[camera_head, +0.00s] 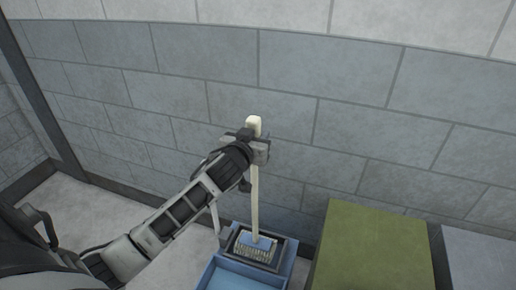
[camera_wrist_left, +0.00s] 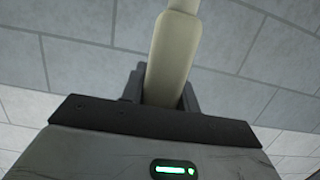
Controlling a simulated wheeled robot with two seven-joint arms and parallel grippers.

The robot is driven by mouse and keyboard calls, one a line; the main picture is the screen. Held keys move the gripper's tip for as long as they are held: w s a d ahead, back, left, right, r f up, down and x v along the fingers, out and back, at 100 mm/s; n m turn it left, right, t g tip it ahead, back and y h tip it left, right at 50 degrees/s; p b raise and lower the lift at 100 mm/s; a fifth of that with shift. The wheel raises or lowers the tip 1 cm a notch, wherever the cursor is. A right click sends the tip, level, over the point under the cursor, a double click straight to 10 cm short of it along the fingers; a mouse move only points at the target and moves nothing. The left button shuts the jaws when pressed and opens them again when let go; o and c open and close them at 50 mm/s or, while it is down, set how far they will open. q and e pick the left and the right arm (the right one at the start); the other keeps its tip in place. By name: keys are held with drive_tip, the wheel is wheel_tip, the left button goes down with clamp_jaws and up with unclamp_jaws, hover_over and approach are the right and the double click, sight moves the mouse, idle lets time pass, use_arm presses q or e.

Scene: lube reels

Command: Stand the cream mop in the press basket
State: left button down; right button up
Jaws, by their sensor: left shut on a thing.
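The cream mop's handle (camera_head: 255,205) stands close to upright in the head view, its lower end meeting a blue mop head with pale strands at the basket. The press basket (camera_head: 281,248) is a dark-rimmed frame on a blue bucket (camera_head: 222,275). The mop head is at the basket's opening; I cannot tell whether it rests on the bottom. My left gripper (camera_head: 255,148) is shut on the handle near its top end. In the left wrist view the cream handle (camera_wrist_left: 172,55) rises from between the dark fingers. My right gripper is not in view.
A green box (camera_head: 372,245) stands right of the bucket, with a grey box (camera_head: 485,258) beyond it. A grey block wall (camera_head: 350,90) rises close behind the mop. Pale floor (camera_head: 80,205) is open at the left.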

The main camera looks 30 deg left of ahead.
use_arm(q)
drive_tip(key=shift+w+f, duration=0.3)
drive_tip(key=shift+f, duration=0.75)
drive_tip(key=shift+w+f, duration=0.25)
drive_tip(key=shift+f, duration=0.8)
drive_tip(key=shift+f+b, duration=0.2)
drive_tip(key=shift+b, duration=0.1)
drive_tip(key=c, duration=1.1)
unclamp_jaws()
drive_tip(key=shift+o, duration=0.2)
